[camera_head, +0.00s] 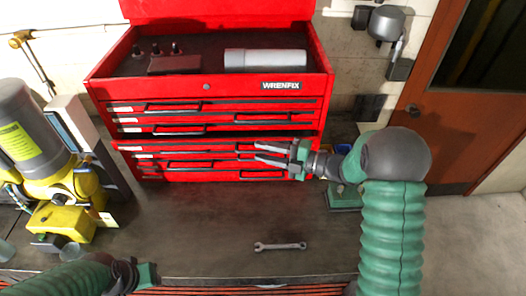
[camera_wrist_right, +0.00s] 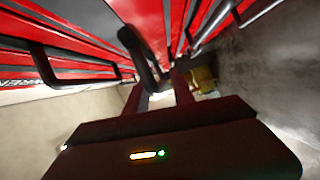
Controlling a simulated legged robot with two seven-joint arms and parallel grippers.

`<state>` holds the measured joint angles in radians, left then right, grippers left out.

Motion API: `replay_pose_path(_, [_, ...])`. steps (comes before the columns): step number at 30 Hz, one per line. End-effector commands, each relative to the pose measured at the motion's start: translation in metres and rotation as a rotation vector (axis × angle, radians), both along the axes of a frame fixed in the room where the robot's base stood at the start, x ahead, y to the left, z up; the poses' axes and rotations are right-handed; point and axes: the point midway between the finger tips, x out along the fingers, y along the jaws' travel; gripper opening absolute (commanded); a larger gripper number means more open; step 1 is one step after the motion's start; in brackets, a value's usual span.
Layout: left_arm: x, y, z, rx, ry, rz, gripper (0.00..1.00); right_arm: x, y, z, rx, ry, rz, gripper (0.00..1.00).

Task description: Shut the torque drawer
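The red tool chest (camera_head: 208,86) stands at the back of the workbench, its front lined with drawers that have long black handles. One drawer (camera_head: 130,148) just below the chest's middle seam seems to stand out a little. Which drawer is the torque drawer, I cannot read. My right gripper (camera_head: 256,153) is at the right part of the lower drawers, its two fingers apart and pointing left across the fronts. In the right wrist view red fronts and a black handle (camera_wrist_right: 48,68) are close to the fingers; contact is unclear. My left gripper (camera_head: 146,275) is low at the left, its fingers not clear.
A wrench (camera_head: 280,246) lies on the workbench (camera_head: 205,225) in front of the chest. A yellow and grey machine (camera_head: 62,185) stands at the left. A grey cylinder (camera_head: 265,60) and dark fittings sit on top of the chest. The middle of the bench is mostly clear.

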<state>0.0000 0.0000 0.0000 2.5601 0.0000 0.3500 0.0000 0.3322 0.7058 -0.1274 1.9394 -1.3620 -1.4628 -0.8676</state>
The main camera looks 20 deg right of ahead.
Motion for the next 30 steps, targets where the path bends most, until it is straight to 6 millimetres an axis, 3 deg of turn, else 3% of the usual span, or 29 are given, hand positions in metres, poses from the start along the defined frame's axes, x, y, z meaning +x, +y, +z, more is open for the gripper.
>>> replay_pose_path(1, [0.0, 0.0, 0.0, 0.0, 0.0, 0.0, 0.36, 0.0, -0.0002, 0.0, 0.0, 0.0, 0.0, 0.22])
replay_pose_path(6, [0.0, 0.0, 0.0, 0.0, 0.0, 0.0, 0.36, -0.0004, 0.0002, 0.0004, -0.001, -0.001, 0.0, 0.0])
replay_pose_path(30, [0.0001, 0.0, 0.0002, 0.0, 0.0, 0.0, 0.36, -0.0004, 0.0013, 0.0025, 0.0, -0.005, 0.001, 0.0])
